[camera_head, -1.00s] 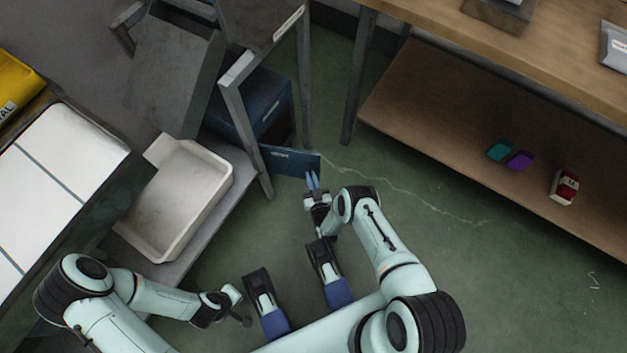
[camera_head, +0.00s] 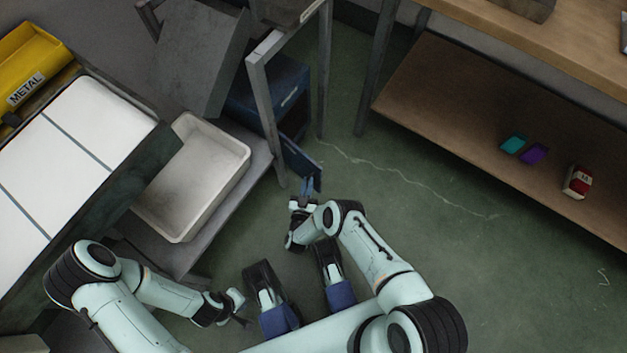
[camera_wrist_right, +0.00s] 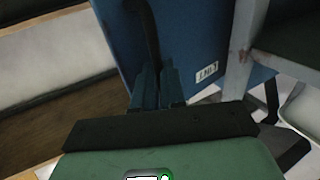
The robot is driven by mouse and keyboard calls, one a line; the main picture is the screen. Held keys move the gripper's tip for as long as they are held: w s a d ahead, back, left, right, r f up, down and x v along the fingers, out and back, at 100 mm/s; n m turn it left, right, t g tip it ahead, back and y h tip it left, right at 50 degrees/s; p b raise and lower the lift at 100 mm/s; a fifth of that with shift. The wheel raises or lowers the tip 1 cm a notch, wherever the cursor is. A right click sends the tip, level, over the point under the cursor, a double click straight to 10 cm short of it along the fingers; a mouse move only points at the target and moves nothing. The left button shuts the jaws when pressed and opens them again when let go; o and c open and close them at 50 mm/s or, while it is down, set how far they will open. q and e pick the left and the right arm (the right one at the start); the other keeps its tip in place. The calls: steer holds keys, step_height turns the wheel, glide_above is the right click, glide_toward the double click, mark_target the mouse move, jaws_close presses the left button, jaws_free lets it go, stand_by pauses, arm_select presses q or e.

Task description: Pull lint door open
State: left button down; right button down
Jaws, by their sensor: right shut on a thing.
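The blue lint door (camera_head: 299,158) stands ajar on the dark blue box (camera_head: 268,95) under the grey metal frame, angled out over the floor. In the right wrist view the door (camera_wrist_right: 190,40) fills the upper middle, with a white LINT label and a dark bar handle (camera_wrist_right: 146,30). My right gripper (camera_head: 309,187) is at the door's free end; in the wrist view its fingers (camera_wrist_right: 158,85) are shut on the handle. My left gripper (camera_head: 240,308) is low on the left, away from the door; its jaw opening is too small to tell.
A grey frame leg (camera_head: 267,125) stands close to the door's left. A white tray (camera_head: 190,180) sits on a low shelf at left. A wooden bench with a lower shelf (camera_head: 460,110) is at right. Green floor (camera_head: 430,190) is clear between.

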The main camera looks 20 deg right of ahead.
steer(key=shift+w+a+r, duration=0.4)
steer(key=shift+w+a, duration=0.05)
steer(key=shift+a, duration=0.25)
steer(key=c, duration=1.2)
jaws_free()
steer(key=shift+f, duration=0.1)
steer(key=shift+s+d+f, duration=0.1)
steer(key=shift+s, duration=0.1)
